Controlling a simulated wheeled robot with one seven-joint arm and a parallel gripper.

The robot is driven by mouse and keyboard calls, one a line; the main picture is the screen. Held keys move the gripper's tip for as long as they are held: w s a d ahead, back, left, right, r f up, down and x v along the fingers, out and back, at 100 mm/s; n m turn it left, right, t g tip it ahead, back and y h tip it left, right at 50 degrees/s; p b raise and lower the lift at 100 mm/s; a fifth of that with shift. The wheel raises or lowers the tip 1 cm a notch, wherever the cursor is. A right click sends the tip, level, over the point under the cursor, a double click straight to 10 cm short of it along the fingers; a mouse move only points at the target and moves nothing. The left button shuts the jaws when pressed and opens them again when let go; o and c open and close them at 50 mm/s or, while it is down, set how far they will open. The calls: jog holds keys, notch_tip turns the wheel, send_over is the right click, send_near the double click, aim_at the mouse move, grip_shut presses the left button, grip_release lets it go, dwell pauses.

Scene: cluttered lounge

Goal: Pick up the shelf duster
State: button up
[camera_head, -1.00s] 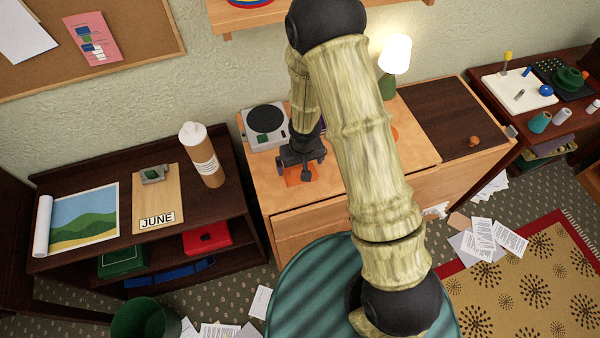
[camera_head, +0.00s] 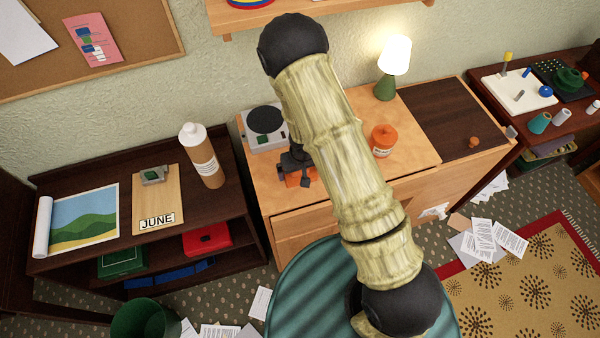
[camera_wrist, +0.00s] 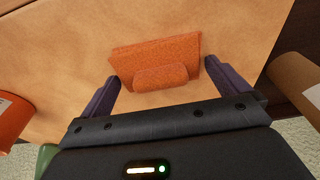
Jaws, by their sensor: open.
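An orange, rough-surfaced piece, likely the shelf duster, lies on the light wood cabinet top (camera_head: 265,187). In the wrist view this duster (camera_wrist: 155,62) shows a flat sheet with a rounded block along its near side. My gripper (camera_wrist: 162,78) is open and empty, with one dark finger on each side of the block and a gap on both sides. In the head view my gripper (camera_head: 297,172) is low over the duster (camera_head: 292,181), partly hidden behind my arm and covering part of it.
A grey device with a round black top (camera_head: 266,127) stands close behind my gripper. An orange jar (camera_head: 384,140) and a lit lamp (camera_head: 394,60) stand to the right. A tan bottle (camera_head: 203,160) stands on the dark shelf at left. A wall shelf (camera_head: 300,18) hangs above.

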jog(key=c, duration=0.7)
jog(key=shift+r, duration=0.1)
notch_tip(320, 180, up, 10)
jog(key=shift+f+p, duration=0.1)
jog(key=shift+p, duration=1.15)
